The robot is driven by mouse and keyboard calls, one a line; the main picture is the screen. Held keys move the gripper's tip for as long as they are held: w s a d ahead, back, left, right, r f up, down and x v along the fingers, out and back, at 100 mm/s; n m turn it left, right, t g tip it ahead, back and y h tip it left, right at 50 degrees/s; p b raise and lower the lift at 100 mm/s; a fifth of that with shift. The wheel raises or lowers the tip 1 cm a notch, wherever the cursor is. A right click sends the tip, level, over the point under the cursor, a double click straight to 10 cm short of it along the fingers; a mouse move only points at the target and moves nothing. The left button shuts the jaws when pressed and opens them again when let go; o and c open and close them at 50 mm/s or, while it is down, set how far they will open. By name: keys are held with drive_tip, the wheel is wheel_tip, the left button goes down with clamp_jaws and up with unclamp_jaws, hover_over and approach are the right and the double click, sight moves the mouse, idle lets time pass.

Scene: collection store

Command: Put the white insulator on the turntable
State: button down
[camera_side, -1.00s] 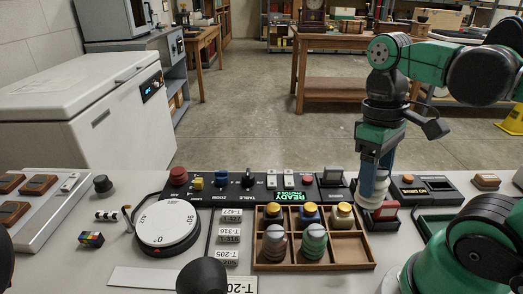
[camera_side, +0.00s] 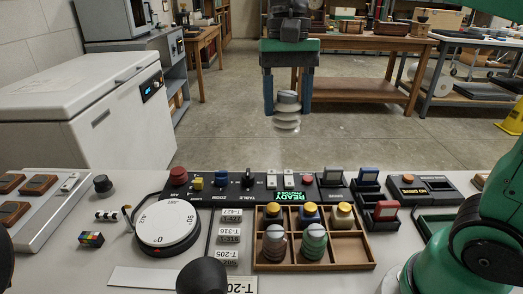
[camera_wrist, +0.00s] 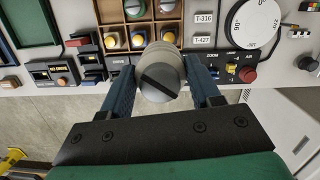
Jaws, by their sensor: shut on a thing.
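The white insulator (camera_side: 287,118), ribbed and pale with a dark slotted grey top, is held upright in the air behind the console. It also shows in the wrist view (camera_wrist: 160,82). My gripper (camera_side: 287,104) is shut on its upper part, with one blue finger on each side; the fingers also show in the wrist view (camera_wrist: 160,90). The turntable (camera_side: 167,222) is a round white disc with angle marks, left of centre on the table, and its top is bare. It shows at the upper right of the wrist view (camera_wrist: 250,18). The insulator is apart from it, higher and to its right.
A wooden compartment tray (camera_side: 315,268) holds several other insulators, right of the turntable. A black control console (camera_side: 262,183) with knobs runs behind both. Labels (camera_side: 228,237) lie between turntable and tray.

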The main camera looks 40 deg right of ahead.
drive_tip(key=w+a+f+m, duration=0.35)
drive_tip(key=w+a, duration=0.25)
drive_tip(key=w, duration=0.2)
drive_tip(key=m+t, duration=0.1)
drive_tip(key=m, duration=0.6)
hover_over(162, 222)
wheel_tip(162, 222, down, 8)
drive_tip(key=f, duration=0.4)
drive_tip(key=d+f, duration=0.1)
drive_tip(key=f, duration=0.2)
drive_tip(key=shift+f, duration=0.1)
drive_tip(key=shift+c, duration=0.9)
unclamp_jaws()
